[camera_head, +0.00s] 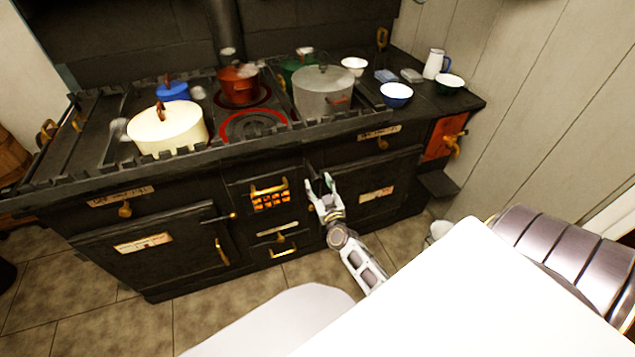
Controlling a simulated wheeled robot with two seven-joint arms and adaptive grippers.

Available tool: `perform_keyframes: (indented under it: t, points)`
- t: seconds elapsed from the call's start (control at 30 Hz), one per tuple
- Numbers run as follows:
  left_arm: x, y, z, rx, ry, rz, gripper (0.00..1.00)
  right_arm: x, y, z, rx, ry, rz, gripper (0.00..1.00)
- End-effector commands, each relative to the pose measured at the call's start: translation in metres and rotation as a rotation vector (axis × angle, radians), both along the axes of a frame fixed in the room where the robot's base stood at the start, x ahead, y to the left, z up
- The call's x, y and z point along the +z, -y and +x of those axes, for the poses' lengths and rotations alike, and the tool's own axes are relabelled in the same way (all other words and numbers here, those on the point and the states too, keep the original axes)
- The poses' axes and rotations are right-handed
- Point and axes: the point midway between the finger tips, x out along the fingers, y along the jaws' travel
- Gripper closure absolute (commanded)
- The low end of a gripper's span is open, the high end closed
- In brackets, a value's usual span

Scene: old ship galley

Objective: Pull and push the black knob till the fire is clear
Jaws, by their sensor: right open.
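The dark stove (165,225) stands along the wall. The orange fire (270,201) shows through a small grate in the middle of its front, below a brass handle (268,188). My right gripper (320,184) is open, with its fingers pointing up at the stove front just right of the fire grate. I see nothing between its fingers, and I cannot tell whether it touches the stove. I cannot make out a black knob against the dark front; the gripper may hide it. My left gripper is not in view.
A cream pot (168,130), an orange-red pot (238,90) and a grey pot (322,98) stand on the stove top. Blue bowl (396,95) and white jug (433,64) stand at right. Brass drawer handles (282,253) stick out below the grate. Tiled floor is open in front.

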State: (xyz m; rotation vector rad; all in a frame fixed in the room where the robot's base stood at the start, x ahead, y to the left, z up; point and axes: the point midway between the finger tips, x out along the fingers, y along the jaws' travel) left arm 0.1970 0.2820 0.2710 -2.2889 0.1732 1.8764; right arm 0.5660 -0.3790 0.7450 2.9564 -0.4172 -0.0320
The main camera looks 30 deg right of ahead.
Motion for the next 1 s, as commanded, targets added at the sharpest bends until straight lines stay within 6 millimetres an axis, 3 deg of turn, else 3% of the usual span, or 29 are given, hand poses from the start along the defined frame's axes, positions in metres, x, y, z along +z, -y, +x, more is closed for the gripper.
perform_keyframes:
  t: [1.0]
  points:
    - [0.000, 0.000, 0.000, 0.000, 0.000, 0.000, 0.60, -0.001, -0.024, -0.084, 0.001, -0.001, -0.001, 0.47]
